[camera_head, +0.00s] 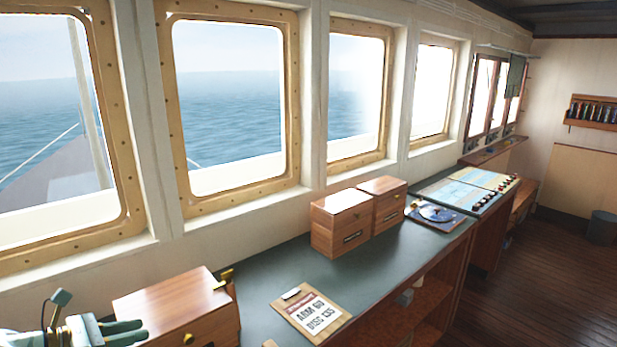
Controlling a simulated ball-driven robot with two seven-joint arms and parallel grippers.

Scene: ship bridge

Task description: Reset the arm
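My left gripper (146,329) is at the bottom left corner, with two dark green fingers pointing right, close together. It is in front of the left part of a wooden box (165,296) with brass knobs. I cannot tell whether the fingers touch the box or how far apart they are. No held object shows between them. Part of the wrist is cut off by the bottom edge. My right gripper is not in view.
A clipboard (312,312) reading "ARM 60 DISC 135" lies on the dark counter (262,278). Two more wooden boxes (341,222) stand by the windows. Beyond are a blue disc instrument (436,213) and a chart panel (462,191). The counter's middle is clear.

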